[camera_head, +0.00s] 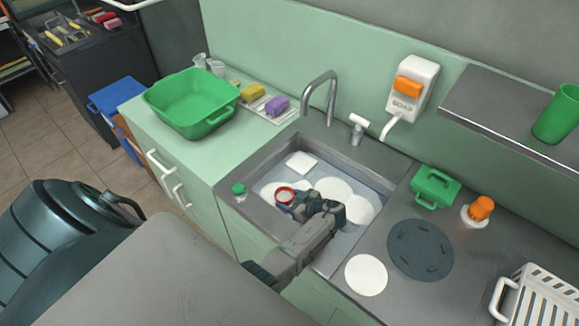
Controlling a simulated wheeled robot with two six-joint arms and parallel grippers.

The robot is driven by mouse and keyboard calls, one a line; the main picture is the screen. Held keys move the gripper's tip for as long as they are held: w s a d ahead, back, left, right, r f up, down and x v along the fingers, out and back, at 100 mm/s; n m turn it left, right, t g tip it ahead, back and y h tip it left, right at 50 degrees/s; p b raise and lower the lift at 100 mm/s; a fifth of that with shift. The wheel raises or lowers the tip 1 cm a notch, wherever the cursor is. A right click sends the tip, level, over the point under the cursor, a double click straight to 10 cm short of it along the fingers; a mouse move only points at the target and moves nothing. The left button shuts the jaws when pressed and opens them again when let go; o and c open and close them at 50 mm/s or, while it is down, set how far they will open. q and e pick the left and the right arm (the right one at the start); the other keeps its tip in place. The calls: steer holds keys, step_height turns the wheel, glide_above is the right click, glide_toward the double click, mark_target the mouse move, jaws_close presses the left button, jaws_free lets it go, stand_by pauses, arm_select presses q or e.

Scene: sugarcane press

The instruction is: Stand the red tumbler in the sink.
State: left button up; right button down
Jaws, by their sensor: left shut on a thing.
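The red tumbler (285,195) shows as a red rim with a pale inside, over the sink at its left middle. My left gripper (293,204) is shut on it, and its arm reaches in over the sink's front edge. The lower part of the tumbler is hidden, so I cannot tell whether it touches the sink floor. The sink (378,182) is a grey basin with several white round plates (333,188) and a white square piece (301,163) lying in it. My right gripper is not in view.
A faucet (320,95) stands behind the sink. A green tub (190,103) and sponges (277,105) are on the left counter. A dark round mat (420,249), a white disc (366,275) and a green box (435,187) lie right of the sink.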

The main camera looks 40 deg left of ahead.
arm_select(q)
steer(key=shift+f, duration=0.15)
steer(key=shift+f, duration=0.15)
steer(key=o, duration=0.9)
steer(key=shift+o, duration=0.4)
